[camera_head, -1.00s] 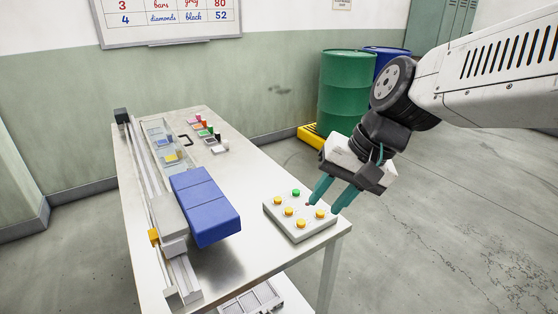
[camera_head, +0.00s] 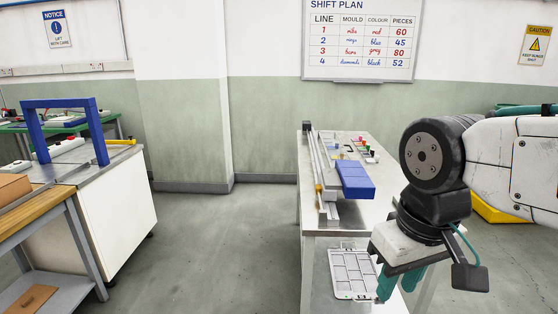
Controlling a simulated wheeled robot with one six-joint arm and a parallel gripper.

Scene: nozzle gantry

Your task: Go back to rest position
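My gripper (camera_head: 401,281) is at the lower right of the head view, pointing down in front of the near right corner of the steel table (camera_head: 321,224). Its two teal fingers stand apart with nothing seen between them. My arm comes in from the right edge. The button box seen earlier is not visible now; my arm and gripper cover that part of the table.
The table bears a rail with a blue block (camera_head: 355,180) and small coloured pieces at the back. A white tray (camera_head: 353,274) is on its lower shelf. At left stand a white cabinet with a blue gantry frame (camera_head: 66,104) and a wooden bench (camera_head: 30,212). The floor between is clear.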

